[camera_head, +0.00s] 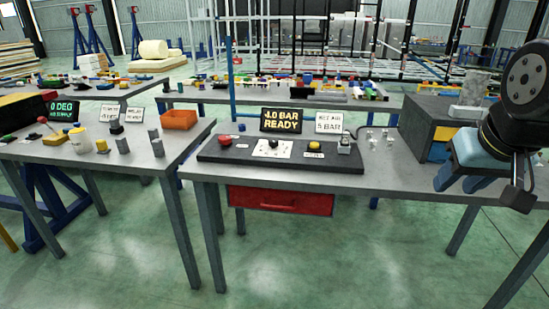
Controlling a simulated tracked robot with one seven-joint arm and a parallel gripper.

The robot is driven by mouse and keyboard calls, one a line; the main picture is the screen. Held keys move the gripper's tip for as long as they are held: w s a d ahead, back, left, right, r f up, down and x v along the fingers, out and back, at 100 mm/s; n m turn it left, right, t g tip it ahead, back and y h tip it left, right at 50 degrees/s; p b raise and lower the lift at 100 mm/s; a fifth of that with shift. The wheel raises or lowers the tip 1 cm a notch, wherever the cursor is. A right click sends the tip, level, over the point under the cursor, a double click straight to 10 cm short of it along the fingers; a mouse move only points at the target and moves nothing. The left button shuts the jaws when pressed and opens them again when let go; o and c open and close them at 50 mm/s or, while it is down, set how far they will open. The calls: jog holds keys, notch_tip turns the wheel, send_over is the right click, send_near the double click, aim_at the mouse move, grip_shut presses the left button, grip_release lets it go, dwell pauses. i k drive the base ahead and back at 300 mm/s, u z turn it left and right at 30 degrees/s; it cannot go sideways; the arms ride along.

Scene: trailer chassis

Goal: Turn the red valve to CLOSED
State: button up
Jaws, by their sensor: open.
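A small red-ended handle (43,120) stands on the left table beside a screen (62,111) that reads "0 DEG" above a smaller line, perhaps "AIR SUPPLY". It looks like the red valve, but its lever and any CLOSED mark are too small to read. A red round button or knob (225,141) sits at the left end of a black panel (215,155) on the nearer table. My gripper (462,184) is at the far right, fingers pointing down, open and with nothing seen between them, far from both red parts.
An orange bin (179,119), a white cup (79,137) and small blocks stand on the left table. A dark box (425,128) is near my arm. A gap separates the tables.

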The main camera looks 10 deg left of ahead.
aim_at(225, 140)
jog(key=u, duration=1.25)
jog(key=i, duration=0.1)
jog(key=z, duration=3.1)
jog(key=k, duration=1.2)
jog(key=u, duration=1.9)
